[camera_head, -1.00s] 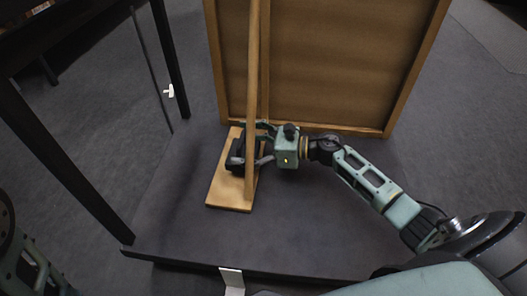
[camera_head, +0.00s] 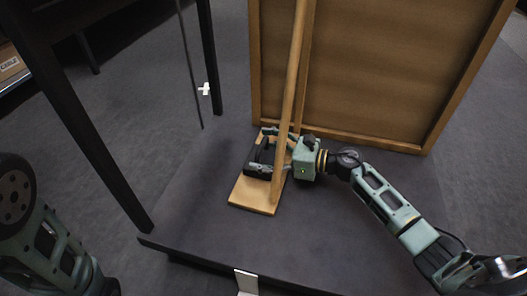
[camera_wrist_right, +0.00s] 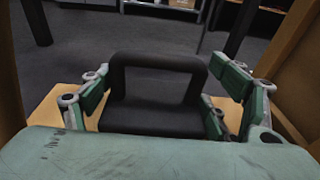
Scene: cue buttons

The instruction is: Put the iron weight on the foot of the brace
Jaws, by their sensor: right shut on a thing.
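The iron weight (camera_head: 258,170) is a black block with a raised handle. It is at the wooden foot (camera_head: 250,195) of the brace, left of the slanted strut (camera_head: 291,95); whether its underside touches the foot cannot be told. My right gripper (camera_head: 268,153) reaches in from the right past the strut and is shut on the weight. In the right wrist view the weight (camera_wrist_right: 155,118) sits between the two green fingers, its handle (camera_wrist_right: 158,61) upright, with the pale wood of the foot on both sides. My left gripper is out of view.
A framed brown panel (camera_head: 375,70) stands behind the brace. A dark table with black legs (camera_head: 85,130) is at the left. The strut passes close beside my right gripper. The grey floor mat (camera_head: 330,235) in front is clear, with a dark front edge.

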